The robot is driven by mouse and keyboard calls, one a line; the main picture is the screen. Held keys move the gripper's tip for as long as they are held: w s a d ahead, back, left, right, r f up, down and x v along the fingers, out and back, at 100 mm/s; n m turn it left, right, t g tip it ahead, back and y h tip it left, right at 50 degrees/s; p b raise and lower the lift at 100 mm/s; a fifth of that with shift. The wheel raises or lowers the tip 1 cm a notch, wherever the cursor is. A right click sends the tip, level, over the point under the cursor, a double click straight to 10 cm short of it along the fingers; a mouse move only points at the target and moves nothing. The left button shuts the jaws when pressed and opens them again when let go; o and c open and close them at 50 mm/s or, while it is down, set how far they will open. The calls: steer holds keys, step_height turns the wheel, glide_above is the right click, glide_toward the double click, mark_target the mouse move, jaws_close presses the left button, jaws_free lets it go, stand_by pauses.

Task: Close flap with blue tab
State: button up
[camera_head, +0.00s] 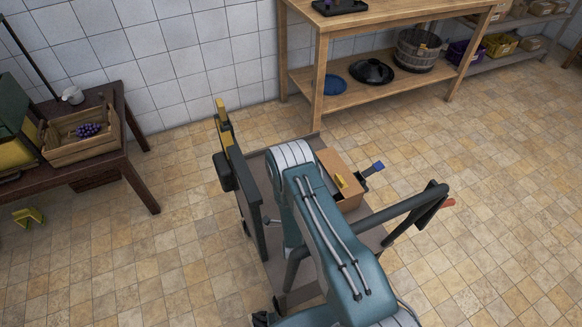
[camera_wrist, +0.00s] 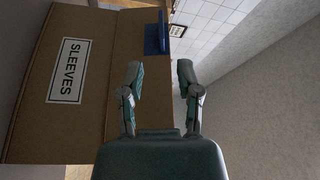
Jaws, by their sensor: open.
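A cardboard box (camera_head: 327,163) sits on the cart, partly hidden behind my arm in the head view. A blue tab (camera_head: 375,167) sticks out to the right beyond the box's upper right side. In the wrist view the cardboard (camera_wrist: 100,75) fills the left side, with a "SLEEVES" label (camera_wrist: 68,70). The blue tab (camera_wrist: 152,39) also shows there, ahead of the fingers near the cardboard's edge. How far the flap is swung open is unclear. My gripper (camera_wrist: 158,78) is open and empty, with its left finger in front of the cardboard.
The cart (camera_head: 379,236) has a dark upright panel on its left and a handle bar on its right. A dark table with a wooden crate (camera_head: 82,148) stands at left. A wooden workbench (camera_head: 385,22) stands behind. Tiled floor is free at right.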

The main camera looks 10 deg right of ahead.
steer(key=x, duration=0.9)
steer(key=shift+w, duration=0.4)
jaws_close()
